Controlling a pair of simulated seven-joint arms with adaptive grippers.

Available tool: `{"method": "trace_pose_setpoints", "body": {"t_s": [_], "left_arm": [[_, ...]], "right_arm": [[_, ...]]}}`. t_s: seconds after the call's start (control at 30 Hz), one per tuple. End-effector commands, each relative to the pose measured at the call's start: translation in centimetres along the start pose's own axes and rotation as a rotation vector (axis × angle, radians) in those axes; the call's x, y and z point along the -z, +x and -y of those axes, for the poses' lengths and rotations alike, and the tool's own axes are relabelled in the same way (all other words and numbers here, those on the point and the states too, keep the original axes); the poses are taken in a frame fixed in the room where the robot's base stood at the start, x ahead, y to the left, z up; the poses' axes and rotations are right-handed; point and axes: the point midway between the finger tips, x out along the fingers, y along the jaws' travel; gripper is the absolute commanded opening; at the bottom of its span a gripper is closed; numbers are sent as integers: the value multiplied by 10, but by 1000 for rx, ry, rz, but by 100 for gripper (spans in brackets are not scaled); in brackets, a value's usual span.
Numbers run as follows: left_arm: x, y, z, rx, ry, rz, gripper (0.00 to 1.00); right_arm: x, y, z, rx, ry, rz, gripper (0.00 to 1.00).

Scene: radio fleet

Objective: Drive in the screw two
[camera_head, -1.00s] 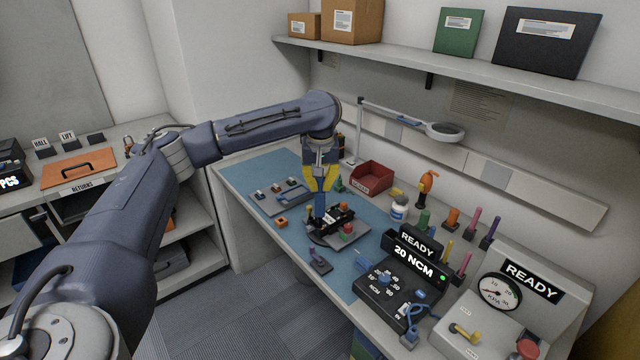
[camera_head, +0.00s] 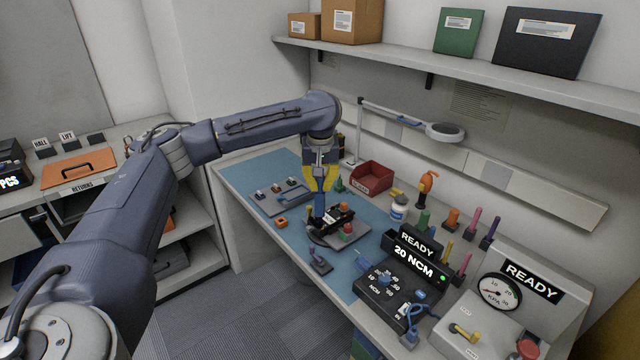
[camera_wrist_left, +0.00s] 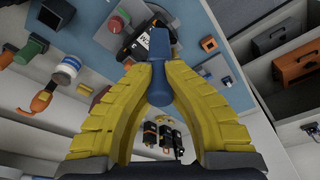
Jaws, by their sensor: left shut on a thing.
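My left gripper (camera_head: 320,180) has yellow fingers and points down over the blue mat. It is shut on a blue screwdriver (camera_head: 319,205), held upright. In the left wrist view the fingers (camera_wrist_left: 160,85) close around the same blue screwdriver (camera_wrist_left: 160,52). Its tip is over or at a black radio (camera_head: 328,222) on a grey fixture plate (camera_head: 352,236). The radio also shows in the left wrist view (camera_wrist_left: 138,40). The tip and any screw under it are hidden or too small to tell. My right gripper is not in view.
A torque controller (camera_head: 392,290) reads READY and 20 NCM, right of the fixture. A red bin (camera_head: 372,180), a white bottle (camera_head: 399,209) and several coloured tools stand behind. A grey tray (camera_head: 283,198) lies at left. A magnifier lamp (camera_head: 444,131) overhangs the back.

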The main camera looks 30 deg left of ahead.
Motion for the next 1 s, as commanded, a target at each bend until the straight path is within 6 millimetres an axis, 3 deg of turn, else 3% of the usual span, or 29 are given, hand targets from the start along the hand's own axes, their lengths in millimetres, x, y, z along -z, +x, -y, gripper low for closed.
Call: {"method": "trace_pose_setpoints", "body": {"t_s": [1.0], "left_arm": [[-1, 8, 0, 0, 0, 0, 0]], "right_arm": [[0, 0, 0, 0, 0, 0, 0]]}}
